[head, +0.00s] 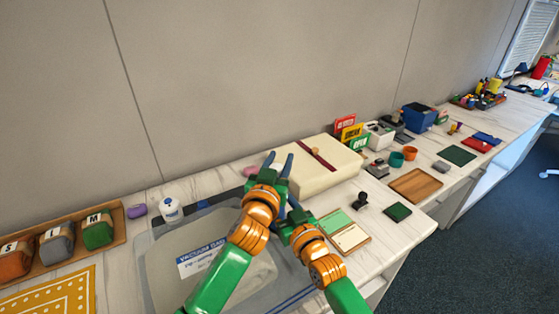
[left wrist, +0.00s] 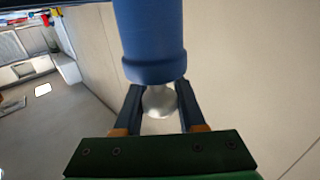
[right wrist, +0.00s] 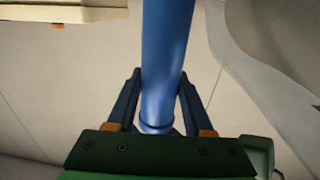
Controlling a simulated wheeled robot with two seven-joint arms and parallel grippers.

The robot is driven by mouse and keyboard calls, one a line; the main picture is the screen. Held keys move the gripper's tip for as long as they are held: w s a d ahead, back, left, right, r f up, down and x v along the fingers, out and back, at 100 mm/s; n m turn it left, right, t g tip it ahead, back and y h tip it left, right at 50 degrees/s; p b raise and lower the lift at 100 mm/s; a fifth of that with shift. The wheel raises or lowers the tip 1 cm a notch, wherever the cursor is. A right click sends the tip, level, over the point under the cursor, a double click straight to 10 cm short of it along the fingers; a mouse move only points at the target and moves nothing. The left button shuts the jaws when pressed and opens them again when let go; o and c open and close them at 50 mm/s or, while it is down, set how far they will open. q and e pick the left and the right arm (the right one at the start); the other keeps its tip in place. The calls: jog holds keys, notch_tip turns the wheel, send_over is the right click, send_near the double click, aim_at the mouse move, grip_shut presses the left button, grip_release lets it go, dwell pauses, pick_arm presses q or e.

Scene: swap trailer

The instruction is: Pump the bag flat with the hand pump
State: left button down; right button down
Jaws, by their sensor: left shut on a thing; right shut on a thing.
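The vacuum bag (head: 165,262) lies on the counter with a rounded grey bulk inside and a white label reading "VACUUM BAG"; my left arm covers part of it. My left gripper (head: 278,162) is raised above the bag's right side. In the left wrist view its fingers close on a pale grey part at the end of the blue hand pump (left wrist: 150,40). My right gripper (head: 288,212) is lower and close beside the left one. In the right wrist view its fingers close around the blue pump tube (right wrist: 165,55). The pump is mostly hidden in the head view.
A cream box with a red ribbon (head: 330,172) stands just behind the grippers. A white jar (head: 171,210) and a tray of marked rolls (head: 57,246) are at left. A stamp (head: 361,200), green cards and a wooden tray (head: 415,185) lie at right.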

pick_arm(q)
jog(key=shift+r, duration=0.1)
notch_tip(320, 180, up, 9)
dwell(0.4)
jog(key=c, duration=0.5)
grip_release()
jog(key=shift+c, duration=0.2)
jog(key=shift+o, duration=0.4)
jog(key=shift+s, duration=0.1)
